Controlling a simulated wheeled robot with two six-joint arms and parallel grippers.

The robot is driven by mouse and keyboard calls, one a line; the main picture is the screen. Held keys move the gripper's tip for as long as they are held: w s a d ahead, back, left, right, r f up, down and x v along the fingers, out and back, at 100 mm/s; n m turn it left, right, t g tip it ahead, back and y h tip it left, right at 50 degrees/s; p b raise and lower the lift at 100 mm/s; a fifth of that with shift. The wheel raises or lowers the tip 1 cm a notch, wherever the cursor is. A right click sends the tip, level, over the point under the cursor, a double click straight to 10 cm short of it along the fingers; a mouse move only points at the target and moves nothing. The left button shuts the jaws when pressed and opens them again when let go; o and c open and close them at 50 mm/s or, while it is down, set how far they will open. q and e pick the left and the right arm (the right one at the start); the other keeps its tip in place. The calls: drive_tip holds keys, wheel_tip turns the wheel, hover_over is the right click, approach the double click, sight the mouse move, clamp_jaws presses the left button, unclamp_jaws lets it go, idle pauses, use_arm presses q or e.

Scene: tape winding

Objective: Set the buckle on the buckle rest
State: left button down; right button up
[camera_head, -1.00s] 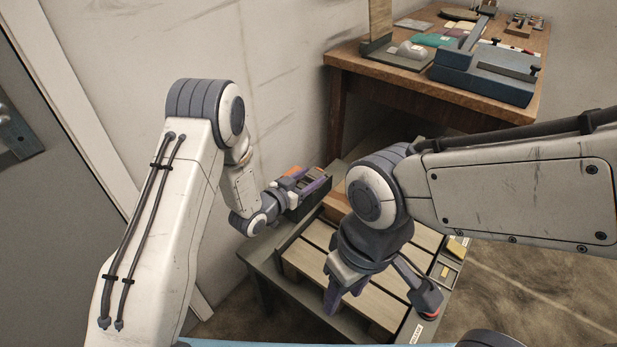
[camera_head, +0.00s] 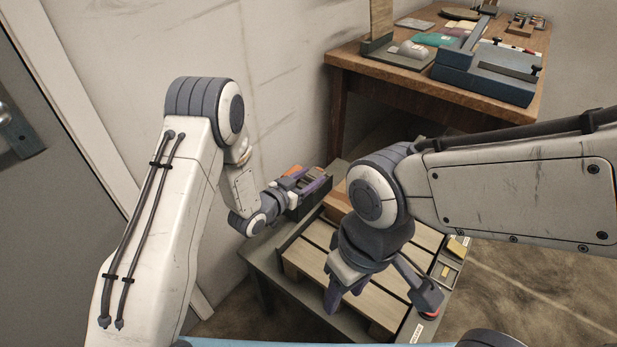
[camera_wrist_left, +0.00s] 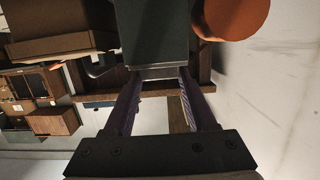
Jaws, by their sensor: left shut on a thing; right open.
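My left gripper (camera_head: 315,184) is at the far left corner of the low table, over a dark open box (camera_head: 318,205). It is shut on a dark piece; in the left wrist view a dark block (camera_wrist_left: 152,35) shows between its purple fingers (camera_wrist_left: 160,85). I cannot tell whether this piece is the buckle. An orange round thing (camera_wrist_left: 235,15) is beside the block; orange also shows by the box (camera_head: 292,171). My right gripper (camera_head: 380,300) is open and empty above the slatted pallet. I cannot pick out the buckle rest.
The slatted wooden pallet (camera_head: 318,236) lies on the low grey table (camera_head: 270,262). A small tray with yellow pieces (camera_head: 447,268) is at its right edge. A wooden bench (camera_head: 385,72) behind carries a blue device (camera_head: 480,80). A wall is close on the left.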

idle(0.3)
use_arm(q)
drive_tip(key=shift+c, duration=0.6)
unclamp_jaws()
drive_tip(key=v, duration=1)
drive_tip(key=shift+s+a+p, duration=0.15)
drive_tip(key=shift+a+p, duration=0.05)
drive_tip(key=shift+p, duration=0.1)
drive_tip(key=shift+r, duration=0.1)
